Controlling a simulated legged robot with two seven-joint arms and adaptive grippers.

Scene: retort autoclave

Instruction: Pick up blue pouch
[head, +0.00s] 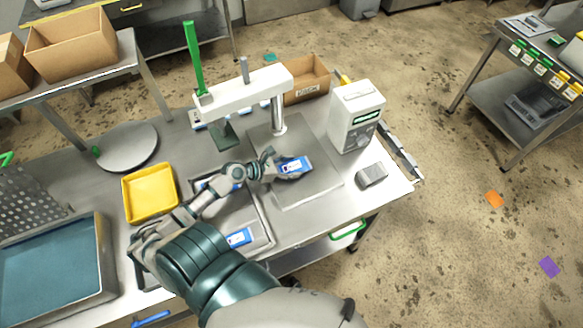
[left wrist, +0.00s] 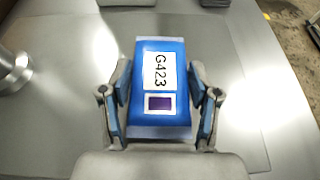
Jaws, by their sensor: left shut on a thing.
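A blue pouch (left wrist: 160,110) with a white label reading G423 and a small dark purple square fills the middle of the left wrist view. My left gripper (left wrist: 160,105) is shut on it, one finger against each side. In the head view the left gripper (head: 279,168) holds the blue pouch (head: 294,167) over the grey plate of the press. I cannot tell how far the pouch is above the plate. Another blue pouch (head: 239,238) lies in the metal tray (head: 262,242) below the arm. My right gripper is not in view.
The press (head: 244,90) with a green lever stands behind the gripper. A white boxy device (head: 354,115) and a small grey box (head: 372,176) are to the right. A yellow bin (head: 150,193) is at left, a cardboard box (head: 306,80) behind.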

